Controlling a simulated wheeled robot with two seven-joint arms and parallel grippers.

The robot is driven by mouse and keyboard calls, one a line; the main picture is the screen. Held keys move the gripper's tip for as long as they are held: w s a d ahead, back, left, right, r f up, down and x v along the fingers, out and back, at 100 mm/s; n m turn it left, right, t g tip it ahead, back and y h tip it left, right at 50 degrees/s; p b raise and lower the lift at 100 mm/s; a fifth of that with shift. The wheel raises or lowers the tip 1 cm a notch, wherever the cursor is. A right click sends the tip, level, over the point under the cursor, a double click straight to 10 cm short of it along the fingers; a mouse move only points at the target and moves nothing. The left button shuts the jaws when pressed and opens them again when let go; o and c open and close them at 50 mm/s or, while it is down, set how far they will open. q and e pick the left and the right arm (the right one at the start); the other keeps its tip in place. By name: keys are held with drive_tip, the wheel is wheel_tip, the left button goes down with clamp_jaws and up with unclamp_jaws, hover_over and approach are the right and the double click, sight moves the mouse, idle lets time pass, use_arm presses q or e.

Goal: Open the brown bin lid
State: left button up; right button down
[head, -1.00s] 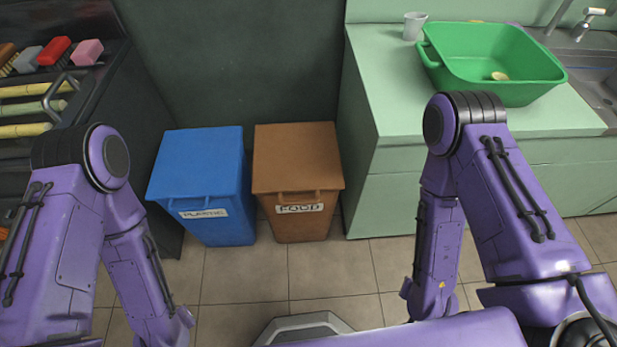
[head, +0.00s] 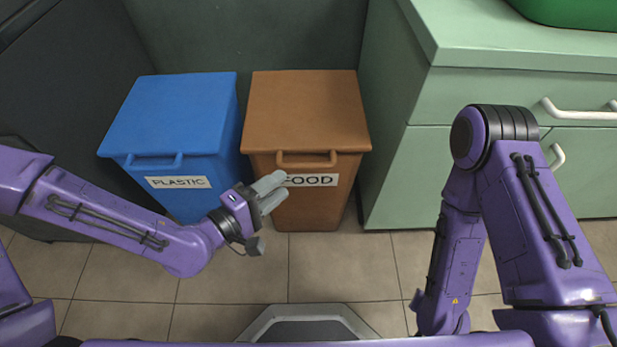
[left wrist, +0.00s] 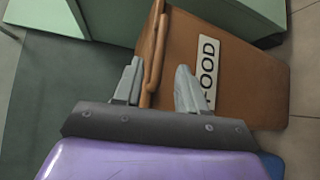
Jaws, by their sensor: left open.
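The brown bin (head: 306,205) stands upright on the floor with a "FOOD" label on its front. Its brown lid (head: 305,110) is closed, with a handle (head: 306,160) along the front edge. My left gripper (head: 277,190) is open and empty in front of the bin, just below and left of the handle, over the label's left end. In the left wrist view the open fingers (left wrist: 158,88) face the bin front, with the handle (left wrist: 155,62) between them in the picture; I cannot tell whether they touch it. My right gripper is out of view.
A blue bin (head: 168,125) labelled "PLASTIC" stands close on the left. A green cabinet (head: 480,150) with white handles stands close on the right, with a green basin (head: 570,12) on top. The tiled floor (head: 330,270) in front is clear.

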sight(306, 168)
use_arm(q)
drive_tip(key=shift+b+x, duration=3.4)
drive_tip(key=shift+x, duration=1.6)
drive_tip(key=shift+c, duration=0.4)
